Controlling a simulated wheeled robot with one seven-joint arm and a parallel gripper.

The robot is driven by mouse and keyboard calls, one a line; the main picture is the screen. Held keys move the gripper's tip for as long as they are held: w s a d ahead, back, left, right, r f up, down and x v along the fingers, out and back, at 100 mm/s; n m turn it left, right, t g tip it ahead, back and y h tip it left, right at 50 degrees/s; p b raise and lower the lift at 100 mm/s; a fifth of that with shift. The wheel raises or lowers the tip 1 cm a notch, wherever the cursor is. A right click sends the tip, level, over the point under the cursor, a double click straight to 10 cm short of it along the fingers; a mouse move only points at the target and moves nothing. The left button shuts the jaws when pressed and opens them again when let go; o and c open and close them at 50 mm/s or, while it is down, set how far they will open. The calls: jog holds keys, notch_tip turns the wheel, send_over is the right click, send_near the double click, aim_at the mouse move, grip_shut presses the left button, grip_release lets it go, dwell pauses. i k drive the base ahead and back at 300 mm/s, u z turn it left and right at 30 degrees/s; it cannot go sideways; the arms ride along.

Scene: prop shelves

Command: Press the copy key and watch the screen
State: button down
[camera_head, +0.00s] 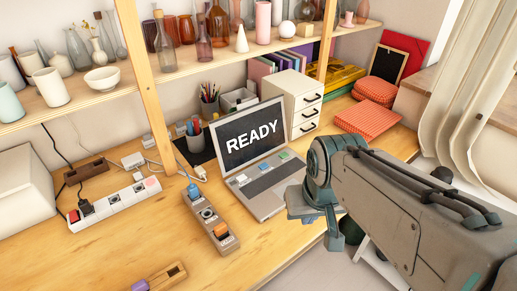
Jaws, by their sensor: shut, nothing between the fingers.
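An open laptop (265,200) stands on the wooden desk, its dark screen (248,132) showing "READY" in white letters. On its deck, above a dark panel, sit a white key (241,178), a blue key (266,166) and a green key (284,155). Their labels are too small to read, so I cannot tell which is the copy key. My gripper (335,241) points down at the right of the laptop, near the desk's front edge, apart from the keys. It is shut and empty; its fingers are partly hidden by my wrist.
A power strip with an orange switch (220,231) lies left of the laptop. A white power strip (116,204) lies farther left. A white drawer unit (290,104) and a red checked cloth (367,120) are behind. A shelf post (144,85) rises at left.

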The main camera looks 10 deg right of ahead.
aim_at(263, 166)
jog(key=k, duration=1.35)
jog(key=z, duration=0.5)
jog(key=i, duration=0.6)
jog(key=z, duration=0.75)
jog(key=i, duration=0.8)
jog(key=u, duration=0.75)
jog(key=i, duration=0.8)
jog(key=u, duration=0.95)
